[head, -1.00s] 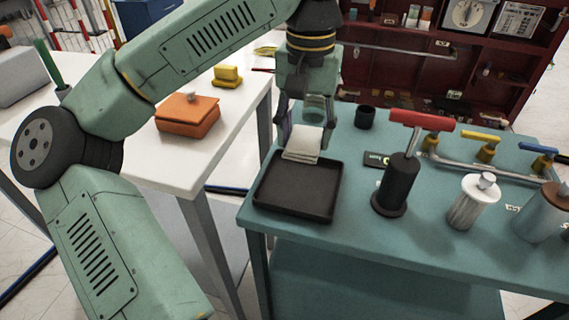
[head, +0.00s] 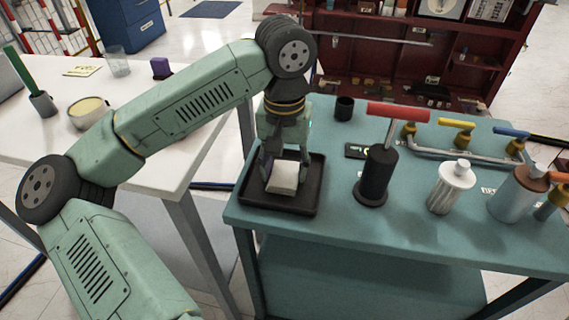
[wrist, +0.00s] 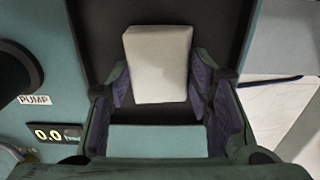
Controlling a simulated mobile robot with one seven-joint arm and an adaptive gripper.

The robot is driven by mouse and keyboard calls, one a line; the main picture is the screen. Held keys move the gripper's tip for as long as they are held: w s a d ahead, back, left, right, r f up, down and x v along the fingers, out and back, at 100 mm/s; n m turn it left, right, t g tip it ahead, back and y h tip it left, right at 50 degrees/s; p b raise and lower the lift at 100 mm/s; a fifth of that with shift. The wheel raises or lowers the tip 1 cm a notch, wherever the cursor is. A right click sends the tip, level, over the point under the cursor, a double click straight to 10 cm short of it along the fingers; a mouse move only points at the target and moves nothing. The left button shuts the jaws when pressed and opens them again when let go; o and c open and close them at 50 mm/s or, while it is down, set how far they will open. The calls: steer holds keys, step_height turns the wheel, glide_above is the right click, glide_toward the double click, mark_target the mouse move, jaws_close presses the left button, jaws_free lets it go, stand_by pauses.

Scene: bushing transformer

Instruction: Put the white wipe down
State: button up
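The white wipe (head: 284,178) is a folded, pale pad low in the black tray (head: 276,207), which lies at the left end of the teal table. My gripper (head: 286,168) points down over the tray, with one finger on each side of the wipe. In the wrist view, the wipe (wrist: 160,64) sits between the two finger pads (wrist: 160,85), which appear to touch its side edges. The dark tray floor (wrist: 220,25) shows around it. I cannot tell whether the wipe's underside touches the tray floor.
Right of the tray stand a black pump with a red handle (head: 374,176), a ribbed white canister (head: 445,193) and a pipe with yellow valves (head: 455,133). A small black cup (head: 344,108) is behind. A white table (head: 150,150) stands left, across a gap.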

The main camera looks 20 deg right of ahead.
mark_target(285, 173)
steer(key=o, duration=0.5)
step_height(285, 173, up, 12)
steer(key=shift+b, duration=0.55)
steer(key=shift+s, duration=0.15)
